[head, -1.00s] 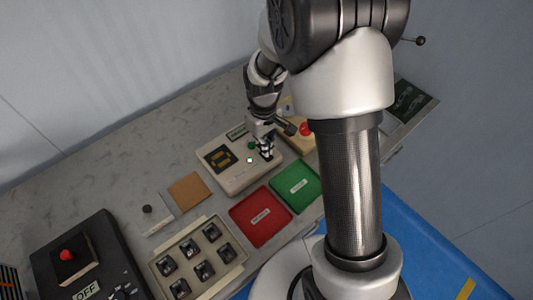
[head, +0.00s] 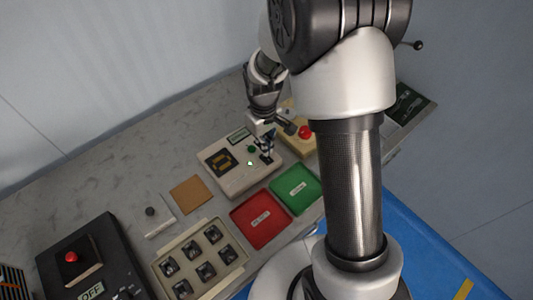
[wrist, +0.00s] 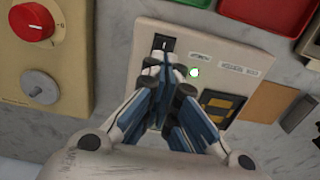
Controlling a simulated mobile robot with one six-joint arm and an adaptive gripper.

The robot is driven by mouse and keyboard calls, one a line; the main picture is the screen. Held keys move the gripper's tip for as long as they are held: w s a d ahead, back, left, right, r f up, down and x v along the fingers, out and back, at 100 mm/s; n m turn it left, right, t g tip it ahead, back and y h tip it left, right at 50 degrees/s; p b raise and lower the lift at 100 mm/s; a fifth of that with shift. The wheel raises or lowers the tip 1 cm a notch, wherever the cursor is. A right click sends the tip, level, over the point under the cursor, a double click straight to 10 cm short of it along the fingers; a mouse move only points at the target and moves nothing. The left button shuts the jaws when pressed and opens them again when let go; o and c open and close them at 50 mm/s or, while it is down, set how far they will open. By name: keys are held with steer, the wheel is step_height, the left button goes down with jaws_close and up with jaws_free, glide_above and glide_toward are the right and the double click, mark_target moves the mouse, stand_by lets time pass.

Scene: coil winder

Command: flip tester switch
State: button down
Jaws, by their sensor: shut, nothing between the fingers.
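The tester is a cream box (head: 228,182) with a dark display window and a small lit green lamp (head: 250,163). In the wrist view, the tester (wrist: 222,45) shows its black switch plate (wrist: 164,43) near its upper left corner, just beyond my fingertips. My gripper (wrist: 158,72) is shut and empty, pointing at the lower edge of that plate. The fingertips partly hide the switch, so I cannot tell its position or whether they touch it. In the head view, my gripper (head: 267,148) is over the tester's right side.
A beige box with a red knob (wrist: 32,20) stands close beside the tester. Red (head: 261,238) and green (head: 309,199) trays lie in front. A brown pad (head: 188,194), a tray of several black parts (head: 237,250) and a black OFF box (head: 105,245) lie to the left.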

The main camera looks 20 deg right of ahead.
steer(key=shift+r+p, duration=1.4)
steer(key=shift+r, duration=0.65)
steer(key=shift+r, duration=0.15)
step_height(320, 180, up, 7)
steer(key=t, duration=0.1)
glide_above(266, 161)
steer(key=s+r+m+t, duration=0.1)
steer(key=s+r+m, duration=0.1)
steer(key=s+r, duration=0.5)
steer(key=s+r+m+t, duration=0.2)
steer(key=s+r, duration=0.5)
steer(key=s, duration=0.6)
steer(key=shift+r+m+t, duration=0.3)
steer(key=shift+w, duration=0.1)
